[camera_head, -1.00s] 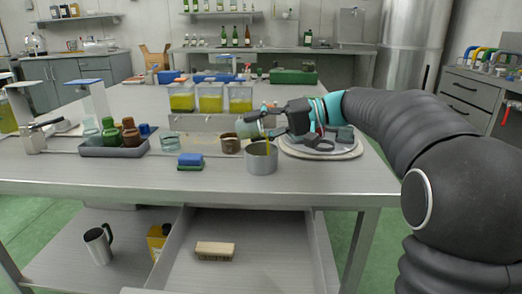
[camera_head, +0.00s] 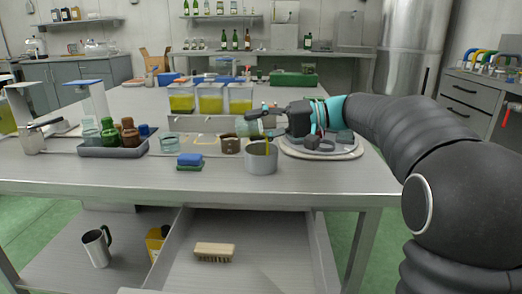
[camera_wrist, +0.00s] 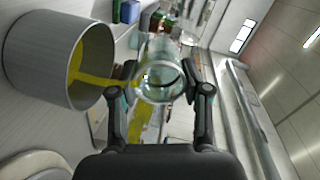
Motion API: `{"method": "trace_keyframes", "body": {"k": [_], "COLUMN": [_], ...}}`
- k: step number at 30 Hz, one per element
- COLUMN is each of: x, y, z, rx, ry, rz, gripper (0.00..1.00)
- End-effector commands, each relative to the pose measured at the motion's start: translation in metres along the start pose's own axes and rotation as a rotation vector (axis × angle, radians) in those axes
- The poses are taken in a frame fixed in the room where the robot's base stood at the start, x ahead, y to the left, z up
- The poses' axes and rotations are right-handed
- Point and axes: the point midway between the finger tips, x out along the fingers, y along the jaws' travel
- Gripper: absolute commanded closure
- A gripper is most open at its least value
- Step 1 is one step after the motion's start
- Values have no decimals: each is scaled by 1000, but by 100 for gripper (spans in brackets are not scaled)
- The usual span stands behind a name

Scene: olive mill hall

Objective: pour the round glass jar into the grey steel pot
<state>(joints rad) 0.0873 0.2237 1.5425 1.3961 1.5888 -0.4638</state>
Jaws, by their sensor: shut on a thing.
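The round glass jar (camera_wrist: 161,80) is between the fingers of my gripper (camera_wrist: 160,88), tipped over with its mouth facing the wrist camera. My gripper is shut on it. In the head view the jar (camera_head: 246,127) is held above the back rim of the grey steel pot (camera_head: 262,160), partly hidden by my gripper (camera_head: 256,121). A thin yellow stream (camera_wrist: 98,79) runs from the jar's mouth into the pot (camera_wrist: 42,60). The pot stands upright on the table near its front edge; its floor is mostly hidden.
A brown pot (camera_head: 230,144) stands just left of the steel pot. A round board (camera_head: 322,153) with dark items lies to the right. A blue sponge (camera_head: 190,160), a glass (camera_head: 168,141) and a grey tray (camera_head: 112,152) with bottles are farther left. An open drawer (camera_head: 318,240) sits below.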

Motion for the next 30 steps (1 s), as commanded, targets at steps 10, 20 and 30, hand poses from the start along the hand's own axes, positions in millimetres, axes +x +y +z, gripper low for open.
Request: {"method": "trace_keyframes", "body": {"k": [10, 20, 30], "x": [-1, -1, -2], "y": [1, 0, 0], "z": [0, 0, 0], "rx": [0, 0, 0], "ry": [6, 11, 18], "rz": [-23, -46, -70], "gripper": [90, 90, 90]}}
